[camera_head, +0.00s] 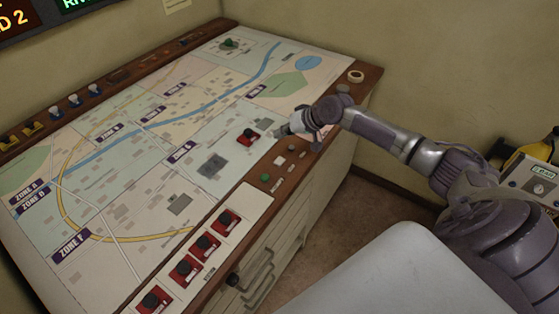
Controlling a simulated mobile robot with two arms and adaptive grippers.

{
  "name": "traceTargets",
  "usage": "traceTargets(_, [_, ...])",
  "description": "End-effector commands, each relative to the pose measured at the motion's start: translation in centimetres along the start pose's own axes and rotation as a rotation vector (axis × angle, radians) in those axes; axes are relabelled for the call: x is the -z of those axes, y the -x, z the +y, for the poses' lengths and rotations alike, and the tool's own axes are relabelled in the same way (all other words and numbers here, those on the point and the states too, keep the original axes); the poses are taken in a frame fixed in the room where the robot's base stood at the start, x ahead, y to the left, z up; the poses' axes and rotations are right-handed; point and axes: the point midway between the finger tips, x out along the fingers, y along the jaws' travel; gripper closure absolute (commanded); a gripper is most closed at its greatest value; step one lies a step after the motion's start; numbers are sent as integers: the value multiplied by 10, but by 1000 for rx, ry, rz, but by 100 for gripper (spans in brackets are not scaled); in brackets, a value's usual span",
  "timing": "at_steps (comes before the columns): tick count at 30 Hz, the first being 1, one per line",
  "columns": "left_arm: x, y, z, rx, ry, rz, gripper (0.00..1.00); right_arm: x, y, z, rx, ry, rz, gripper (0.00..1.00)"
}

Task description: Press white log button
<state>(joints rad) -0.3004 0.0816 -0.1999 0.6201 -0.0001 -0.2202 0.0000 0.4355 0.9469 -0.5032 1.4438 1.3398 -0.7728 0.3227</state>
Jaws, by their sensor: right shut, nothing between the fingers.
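The dispatch console has a map-covered top (130,185) and a row of buttons along its wooden front edge. A pale white button (279,161) sits in that row, between a green button (265,178) and a greyish button (292,147). Small label strips lie beside them, too small to read. My right gripper (279,132) is shut and empty. It is over the right part of the console, just above and beyond the pale button in the picture, apart from it. The gripper and wrist may hide part of the button row. My left gripper is not in view.
A red-based block with a black knob (248,137) stands on the map close to my right gripper. Several similar red blocks (206,246) line the front panel. A tape-like ring (355,76) lies at the right corner.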

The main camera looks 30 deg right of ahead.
Motion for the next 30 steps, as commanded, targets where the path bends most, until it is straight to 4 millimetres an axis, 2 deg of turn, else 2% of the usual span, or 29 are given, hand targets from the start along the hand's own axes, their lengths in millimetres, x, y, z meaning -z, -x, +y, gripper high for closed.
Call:
traceTargets(11, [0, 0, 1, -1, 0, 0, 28, 2, 1, 1, 0, -4, 4, 100])
traceTargets(17, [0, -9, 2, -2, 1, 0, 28, -3, -6, 5, 0, -3, 3, 100])
traceTargets(23, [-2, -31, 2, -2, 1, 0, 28, -14, -21, 17, -1, -3, 2, 100])
traceTargets(30, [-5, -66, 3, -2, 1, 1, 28, -32, -46, 35, -1, -3, 4, 100])
